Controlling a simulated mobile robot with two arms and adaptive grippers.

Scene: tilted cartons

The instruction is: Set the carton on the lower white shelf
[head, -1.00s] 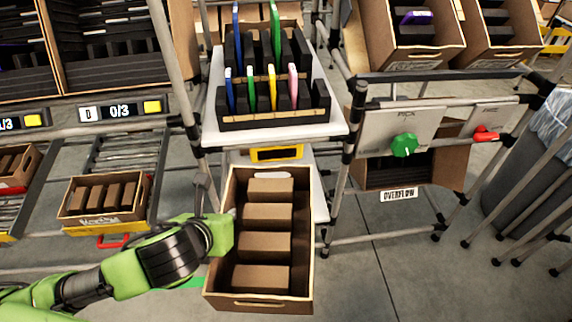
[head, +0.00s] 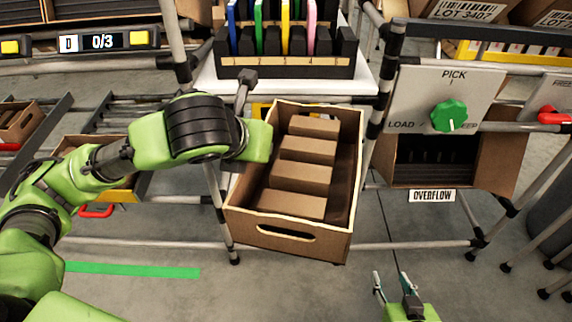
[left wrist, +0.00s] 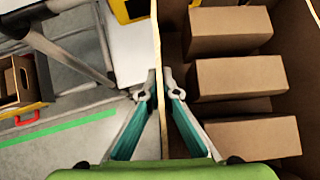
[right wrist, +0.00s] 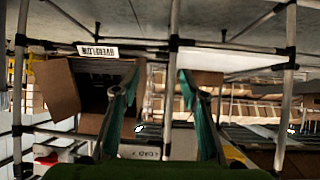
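The carton (head: 340,215) is an open brown box holding several smaller brown boxes in a row. It hangs tilted in front of the rack in the head view. My left gripper (left wrist: 158,92) is shut on the carton's left wall, one finger on each side of it. In the head view its fingertips are hidden behind the wall. The lower white shelf (left wrist: 128,50) shows in the left wrist view just left of the carton wall; the carton hides most of it in the head view. My right gripper (head: 393,285) is open and empty, low in the head view.
An upper white shelf (head: 285,86) above the carton bears a black rack of coloured panels. A PICK panel with a green knob (head: 449,117) and an overflow carton (head: 500,165) stand at the right. Rack posts flank the carton. Floor in front is clear.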

